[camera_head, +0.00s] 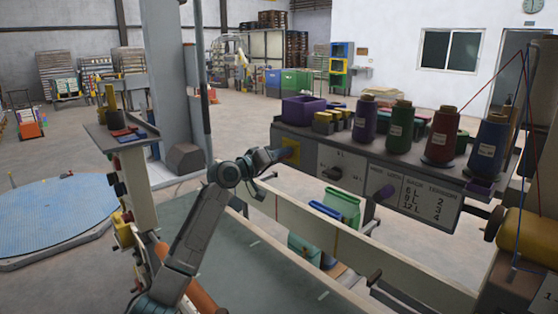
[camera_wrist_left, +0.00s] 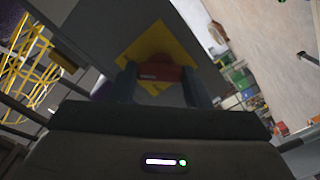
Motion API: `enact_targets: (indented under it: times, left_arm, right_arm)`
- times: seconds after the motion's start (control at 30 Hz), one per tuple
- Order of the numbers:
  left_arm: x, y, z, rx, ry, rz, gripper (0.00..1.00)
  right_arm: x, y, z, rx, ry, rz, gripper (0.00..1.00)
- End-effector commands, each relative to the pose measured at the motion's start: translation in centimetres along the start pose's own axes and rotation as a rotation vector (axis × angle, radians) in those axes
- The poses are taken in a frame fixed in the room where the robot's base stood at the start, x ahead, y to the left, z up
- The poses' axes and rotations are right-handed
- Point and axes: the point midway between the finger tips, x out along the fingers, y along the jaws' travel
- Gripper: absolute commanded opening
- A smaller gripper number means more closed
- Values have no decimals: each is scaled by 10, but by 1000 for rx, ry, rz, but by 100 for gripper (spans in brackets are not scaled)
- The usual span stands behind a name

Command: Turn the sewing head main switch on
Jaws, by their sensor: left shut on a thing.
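The sewing head (camera_head: 330,155) is a long grey box with thread cones on top, in the middle right of the head view. A yellow plate (camera_head: 292,150) sits at its left end. In the left wrist view the yellow plate (camera_wrist_left: 182,52) carries a red switch knob (camera_wrist_left: 162,73). My left gripper (camera_head: 278,154) reaches to this plate from the left. In the wrist view its two dark fingers (camera_wrist_left: 161,84) stand on either side of the red knob and are shut on it. The fingers partly hide the knob. The right gripper does not show.
Purple, green, red and blue thread cones (camera_head: 402,124) stand on the sewing head. A dark knob (camera_head: 333,173) and printed size tables are on its front. A pale rail (camera_head: 315,230) runs below, with green sacks (camera_head: 341,205) near it. A blue round platform (camera_head: 65,215) lies at left.

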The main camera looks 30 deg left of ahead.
Motion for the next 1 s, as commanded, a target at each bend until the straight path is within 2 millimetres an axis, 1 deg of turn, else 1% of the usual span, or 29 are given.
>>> enact_targets:
  times: [0.4, 0.43, 0.5, 0.53, 0.83, 0.93, 1.0]
  left_arm:
    - [0, -1, 1, 8, -3, -2, 21]
    - [0, -1, 1, 8, -3, -2, 48]
    - [0, -1, 1, 8, -3, -2, 61]
    - [0, -1, 1, 7, -2, -2, 65]
    - [-1, 0, 0, 7, -1, -1, 65]
    - [-9, -1, 0, 9, 0, -3, 65]
    - [-19, -2, 0, 10, -1, -4, 65]
  right_arm:
    - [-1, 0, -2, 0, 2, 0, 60]
    - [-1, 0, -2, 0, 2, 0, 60]
    - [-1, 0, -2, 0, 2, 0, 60]
    - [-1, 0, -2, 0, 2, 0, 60]
    - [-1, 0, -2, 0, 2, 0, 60]
    - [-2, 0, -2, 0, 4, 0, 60]
    - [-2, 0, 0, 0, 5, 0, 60]
